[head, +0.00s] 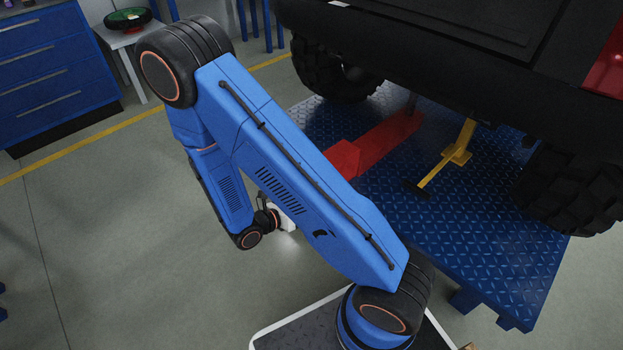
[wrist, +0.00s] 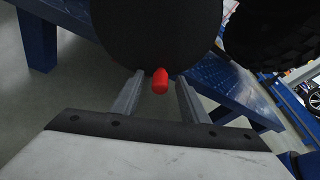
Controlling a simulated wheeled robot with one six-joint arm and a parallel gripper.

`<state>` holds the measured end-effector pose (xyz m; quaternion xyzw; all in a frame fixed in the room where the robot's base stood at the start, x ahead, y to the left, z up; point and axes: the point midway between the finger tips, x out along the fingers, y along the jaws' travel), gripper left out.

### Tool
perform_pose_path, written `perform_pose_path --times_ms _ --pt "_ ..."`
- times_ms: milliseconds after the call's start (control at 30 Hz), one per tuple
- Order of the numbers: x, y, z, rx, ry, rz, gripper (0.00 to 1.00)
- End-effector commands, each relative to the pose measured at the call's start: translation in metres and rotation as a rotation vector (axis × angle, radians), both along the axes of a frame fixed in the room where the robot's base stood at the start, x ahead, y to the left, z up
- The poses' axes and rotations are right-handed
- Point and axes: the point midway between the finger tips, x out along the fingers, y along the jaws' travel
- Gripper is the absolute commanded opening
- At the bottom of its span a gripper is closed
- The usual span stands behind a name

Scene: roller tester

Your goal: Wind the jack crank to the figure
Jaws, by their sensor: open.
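In the wrist view my gripper (wrist: 159,84) is open, with its two grey fingers apart. A red rounded knob (wrist: 160,86) shows between the fingertips, in front of a large dark round disc (wrist: 150,35). I cannot tell whether the knob is between the fingers or beyond them; a gap shows on both sides. The knob looks like a crank grip. In the head view a red jack (head: 372,147) lies on the blue platform under the vehicle. Its near end, the crank and my fingertips are hidden behind my blue arm. No figure or readout is legible.
The blue tread-plate platform (head: 480,225) carries a dark vehicle (head: 400,35) with knobbly tyres (head: 575,190). A yellow stand with a black-ended bar (head: 452,158) is right of the jack. A blue drawer cabinet (head: 50,70) is at far left. The floor at left is clear.

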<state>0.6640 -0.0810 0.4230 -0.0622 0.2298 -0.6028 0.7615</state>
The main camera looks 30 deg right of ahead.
Motion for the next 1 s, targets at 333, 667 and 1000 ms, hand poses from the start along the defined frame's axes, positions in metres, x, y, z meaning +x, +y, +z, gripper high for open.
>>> perform_pose_path --times_ms 333,667,1000 --pt "0.0 0.0 0.0 0.0 0.0 0.0 0.0" --pt "-0.007 -0.002 0.01 -0.051 0.164 0.0 0.0" --pt "-0.018 -0.005 0.022 -0.12 0.395 0.0 0.0"
